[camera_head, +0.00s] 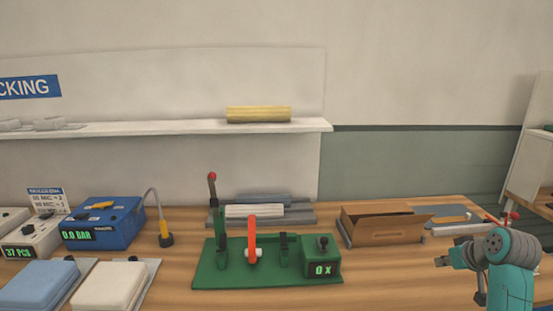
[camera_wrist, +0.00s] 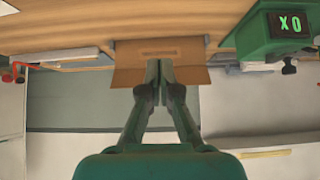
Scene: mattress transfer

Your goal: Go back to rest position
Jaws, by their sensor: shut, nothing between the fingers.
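My gripper (camera_head: 457,256) is at the right of the head view, on my teal arm, above the right part of the workbench. In the wrist view its two green fingers (camera_wrist: 160,66) are together and hold nothing. They overlap the open cardboard box (camera_wrist: 190,73) in that picture, but I cannot tell their distance from it. In the head view the cardboard box (camera_head: 385,229) stands on the bench to the left of and beyond my gripper. A blue pad (camera_head: 45,284) and a cream pad (camera_head: 108,284) lie at the lower left.
A green fixture (camera_head: 215,270) with a red-orange lever stands mid-bench on the workbench (camera_head: 370,275). A blue device (camera_head: 105,220) with a hose is at left. A wall shelf (camera_head: 180,128) holds a yellow roll (camera_head: 258,115). A blue-grey flat item (camera_head: 443,211) lies right of the box.

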